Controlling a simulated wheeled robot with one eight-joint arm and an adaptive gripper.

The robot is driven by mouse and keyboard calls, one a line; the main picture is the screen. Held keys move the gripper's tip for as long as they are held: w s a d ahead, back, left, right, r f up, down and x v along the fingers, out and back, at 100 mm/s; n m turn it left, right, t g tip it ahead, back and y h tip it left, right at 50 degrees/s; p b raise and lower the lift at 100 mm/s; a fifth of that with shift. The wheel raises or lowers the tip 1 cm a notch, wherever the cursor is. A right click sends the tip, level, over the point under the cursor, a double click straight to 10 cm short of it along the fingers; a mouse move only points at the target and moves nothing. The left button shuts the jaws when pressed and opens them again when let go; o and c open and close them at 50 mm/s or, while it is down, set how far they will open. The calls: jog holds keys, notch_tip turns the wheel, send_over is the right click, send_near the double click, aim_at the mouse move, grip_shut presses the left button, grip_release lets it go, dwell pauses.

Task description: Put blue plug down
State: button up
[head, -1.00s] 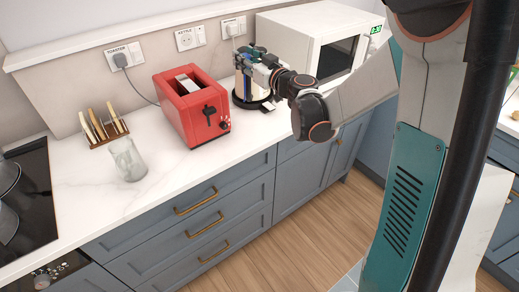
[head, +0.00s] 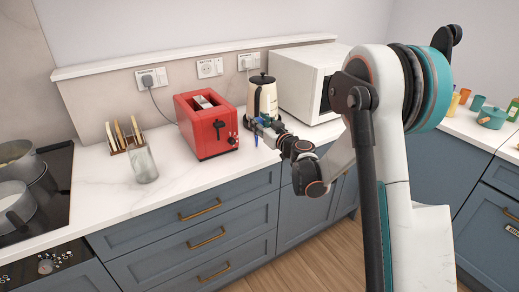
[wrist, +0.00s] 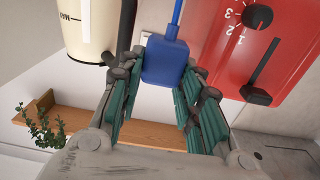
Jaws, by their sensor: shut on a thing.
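My gripper (head: 264,127) is in front of the kettle (head: 262,97), near the counter's front edge in the head view. In the wrist view my gripper (wrist: 160,85) has its teal-padded fingers closed on both sides of the blue plug (wrist: 165,60), with its blue cord running up out of view. The cream kettle (wrist: 88,30) is left of the plug and the red toaster (wrist: 265,45) is right of it. Whether the plug touches the worktop cannot be told.
The red toaster (head: 209,126) stands left of my gripper, and a white microwave (head: 308,82) stands right of the kettle. A glass jar (head: 143,164) and a small rack (head: 122,137) are further left. Wall sockets, one marked KETTLE (head: 210,67), line the back. Bare worktop (head: 200,170) lies in front of the toaster.

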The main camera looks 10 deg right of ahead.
notch_tip(320, 180, down, 9)
jog(key=b, duration=0.3)
jog(key=shift+f, duration=0.2)
jog(key=shift+f, duration=0.35)
jog(key=o, duration=1.2)
jog(key=shift+r, duration=0.1)
